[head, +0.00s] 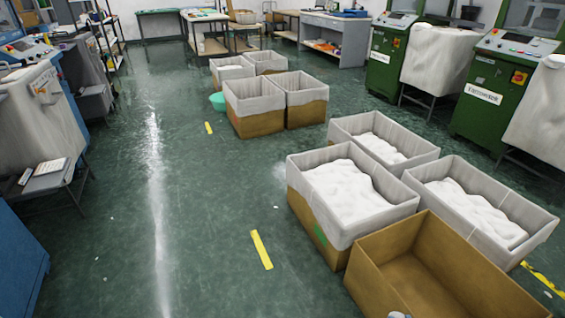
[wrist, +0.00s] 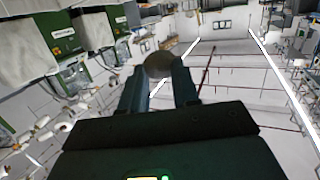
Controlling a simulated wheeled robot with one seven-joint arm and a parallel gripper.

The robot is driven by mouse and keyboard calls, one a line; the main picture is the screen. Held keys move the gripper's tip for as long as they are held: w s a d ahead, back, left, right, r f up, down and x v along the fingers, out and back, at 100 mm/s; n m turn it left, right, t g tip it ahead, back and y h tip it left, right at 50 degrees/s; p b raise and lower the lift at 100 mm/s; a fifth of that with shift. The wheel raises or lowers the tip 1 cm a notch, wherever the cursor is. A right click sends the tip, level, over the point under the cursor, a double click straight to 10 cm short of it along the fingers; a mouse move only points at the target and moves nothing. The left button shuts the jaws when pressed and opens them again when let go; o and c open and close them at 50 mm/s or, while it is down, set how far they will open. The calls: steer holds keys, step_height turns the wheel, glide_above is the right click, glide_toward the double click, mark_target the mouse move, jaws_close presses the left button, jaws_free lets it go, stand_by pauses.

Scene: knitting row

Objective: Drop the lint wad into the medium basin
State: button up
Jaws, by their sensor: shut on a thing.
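My gripper (wrist: 159,82) is shut on a grey-brown, rounded lint wad (wrist: 158,63), held between the two dark fingertips in the wrist view. The wrist view is tilted, with walls and ceiling behind the wad. A green basin (head: 217,101) sits on the floor in the head view, just left of the far lined boxes and well away from me. Its inside is hard to make out at this distance. It is the only basin I can see, and I cannot tell its size class.
An empty brown box (head: 372,272) stands close at the lower right. Lined boxes with white material (head: 345,190) stand beyond it. Green machines (head: 485,95) line the right side, grey machines (head: 45,105) the left. The wet-looking floor (head: 190,220) between is mostly clear.

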steer(key=s+d+f+b, duration=0.3)
steer(key=s+f+b, duration=0.2)
steer(key=f+b, duration=0.5)
steer(key=s+d+f+h+b, duration=0.1)
steer(key=s+d+f+b, duration=0.2)
steer(key=f+b, duration=0.7)
steer(key=s+d+f+m+b, duration=0.1)
steer(key=s+d+f+b, duration=0.2)
steer(key=f, duration=1.8)
steer(key=s+b, duration=0.4)
steer(key=b, duration=0.3)
steer(key=shift+s+d+h+b, duration=0.15)
steer(key=shift+s+h+b, duration=0.15)
steer(key=shift+b, duration=0.1)
steer(key=o, duration=1.1)
steer(key=shift+c, duration=0.2)
steer(key=p+v, duration=0.2)
steer(key=v, duration=0.5)
steer(key=shift+s, duration=0.4)
steer(key=shift+r, duration=0.1)
